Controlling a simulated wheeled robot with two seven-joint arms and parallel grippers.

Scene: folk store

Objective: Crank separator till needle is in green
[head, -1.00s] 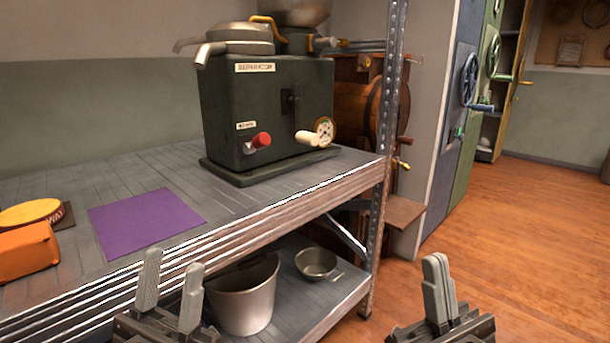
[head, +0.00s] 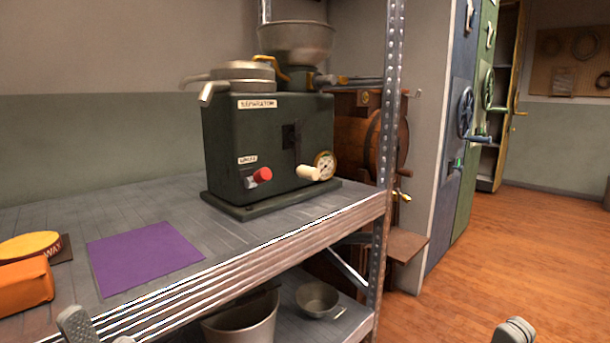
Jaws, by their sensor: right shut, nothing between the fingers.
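The dark green separator (head: 268,150) stands upright on the metal shelf, with a metal bowl (head: 296,42) and spouts on top. A crank with a cream handle knob (head: 309,173) is on its front. A round dial (head: 325,163) sits at the right, partly behind the knob; its needle is too small to read. A red knob (head: 263,174) is at the lower left of the front. My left gripper (head: 100,332) is open at the bottom left edge, only its fingertips showing. My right gripper (head: 514,331) is shut and empty at the bottom right. Both are apart from the separator.
A purple mat (head: 145,257), an orange block (head: 25,284) and a yellow round item (head: 28,245) lie on the shelf (head: 160,200) at left. A metal post (head: 391,90) rises right of the separator. A bucket (head: 243,328) and pan (head: 316,298) sit below. The wooden floor (head: 500,240) at right is clear.

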